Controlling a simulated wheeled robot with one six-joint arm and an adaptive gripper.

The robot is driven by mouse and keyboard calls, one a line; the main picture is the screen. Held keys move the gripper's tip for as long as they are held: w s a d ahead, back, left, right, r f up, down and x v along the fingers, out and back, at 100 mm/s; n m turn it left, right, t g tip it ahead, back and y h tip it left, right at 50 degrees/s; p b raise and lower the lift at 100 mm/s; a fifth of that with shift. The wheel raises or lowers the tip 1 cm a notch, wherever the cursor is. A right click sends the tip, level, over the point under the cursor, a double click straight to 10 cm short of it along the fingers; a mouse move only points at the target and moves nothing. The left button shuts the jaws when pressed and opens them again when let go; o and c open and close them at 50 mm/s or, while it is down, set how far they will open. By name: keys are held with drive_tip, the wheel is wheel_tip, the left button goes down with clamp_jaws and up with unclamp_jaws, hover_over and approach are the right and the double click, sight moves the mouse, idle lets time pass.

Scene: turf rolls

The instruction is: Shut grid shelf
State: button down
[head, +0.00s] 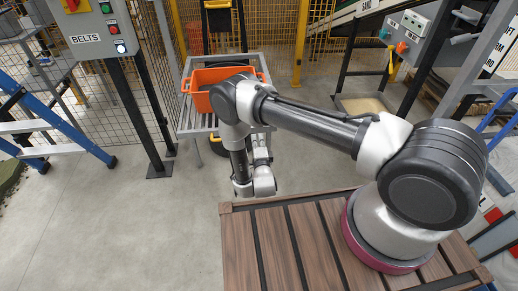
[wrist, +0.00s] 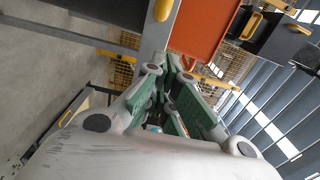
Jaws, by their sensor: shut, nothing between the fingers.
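The grid shelf (head: 197,124) is a grey metal frame with a slatted deck, standing beyond the wooden platform at the top centre of the head view. An orange crate (head: 208,78) rests on it. The crate also shows as an orange face at the top of the wrist view (wrist: 203,28). My gripper (wrist: 168,72) is shut and empty, its green-padded fingers together, pointing toward the shelf and crate. In the head view my arm bends down in front of the shelf and covers its right part. I cannot tell whether the fingertips touch the shelf.
Wooden slatted platform (head: 245,250) lies under my arm. A grey BELTS control box (head: 95,28) on posts and a blue ladder (head: 60,125) stand left. Another control box (head: 412,38) is at the upper right. Yellow mesh fencing is behind.

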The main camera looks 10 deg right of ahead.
drive_tip(key=shift+w+d, duration=0.1)
drive_tip(key=shift+w, duration=2.2)
drive_tip(key=shift+w, duration=0.1)
